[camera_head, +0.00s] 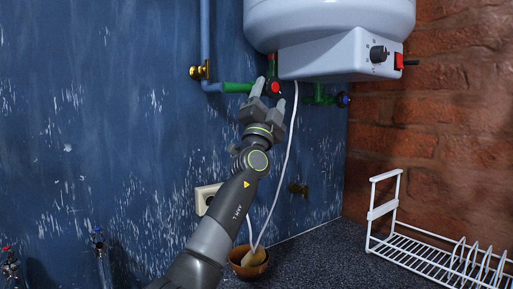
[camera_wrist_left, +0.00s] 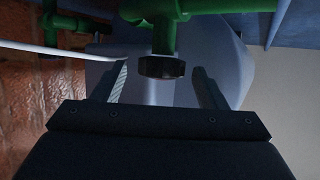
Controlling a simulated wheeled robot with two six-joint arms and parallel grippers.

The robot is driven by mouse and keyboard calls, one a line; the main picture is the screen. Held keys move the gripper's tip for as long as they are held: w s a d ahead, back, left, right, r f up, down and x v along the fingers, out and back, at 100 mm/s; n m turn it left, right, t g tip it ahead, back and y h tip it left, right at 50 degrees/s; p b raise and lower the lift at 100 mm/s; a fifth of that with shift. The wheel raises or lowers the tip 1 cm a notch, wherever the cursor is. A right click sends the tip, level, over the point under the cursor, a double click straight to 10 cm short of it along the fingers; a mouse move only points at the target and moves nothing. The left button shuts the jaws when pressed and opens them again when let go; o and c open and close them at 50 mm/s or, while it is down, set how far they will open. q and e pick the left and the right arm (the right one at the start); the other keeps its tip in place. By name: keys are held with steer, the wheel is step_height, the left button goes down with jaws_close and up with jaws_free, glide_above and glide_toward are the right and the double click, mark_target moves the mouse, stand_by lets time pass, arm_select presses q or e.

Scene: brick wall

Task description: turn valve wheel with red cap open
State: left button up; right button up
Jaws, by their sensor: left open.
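The valve wheel with the red cap (camera_head: 275,87) sits on the green pipe below the white boiler in the head view. In the left wrist view it is a dark ribbed wheel (camera_wrist_left: 161,67) under a green pipe fitting. My left gripper (camera_head: 269,94) is open, with one finger to each side of the wheel in the picture. In the left wrist view the fingers (camera_wrist_left: 163,85) stand apart with a visible gap to the wheel on both sides. The red cap's face is not visible there. My right gripper is in neither view.
The boiler (camera_head: 330,20) hangs just above. A valve with a blue cap (camera_head: 343,99) is to the right. A white cable (camera_head: 287,160) hangs close beside my left gripper. A brass valve (camera_head: 197,72) is on the left pipe. A white rack (camera_head: 430,258) and brown pot (camera_head: 237,268) stand below.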

arm_select(q)
steer(key=shift+s+a+f, duration=0.1)
steer(key=shift+s+f, duration=0.1)
steer(key=shift+f, duration=0.1)
steer(key=shift+s+a+f+p, duration=0.2)
steer(key=shift+s+f+p, duration=0.1)
steer(key=shift+s+f, duration=0.2)
steer(key=shift+s+f+p, duration=0.15)
steer(key=shift+s+p, duration=0.15)
steer(key=p+v, duration=0.4)
steer(key=v, duration=0.7)
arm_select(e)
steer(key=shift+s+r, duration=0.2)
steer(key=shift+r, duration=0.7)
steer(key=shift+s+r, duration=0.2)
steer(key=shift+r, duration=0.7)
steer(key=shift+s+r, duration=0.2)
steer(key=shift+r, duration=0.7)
arm_select(q)
steer(key=shift+f, duration=0.15)
steer(key=shift+o, duration=0.2)
steer(key=shift+a, duration=0.15)
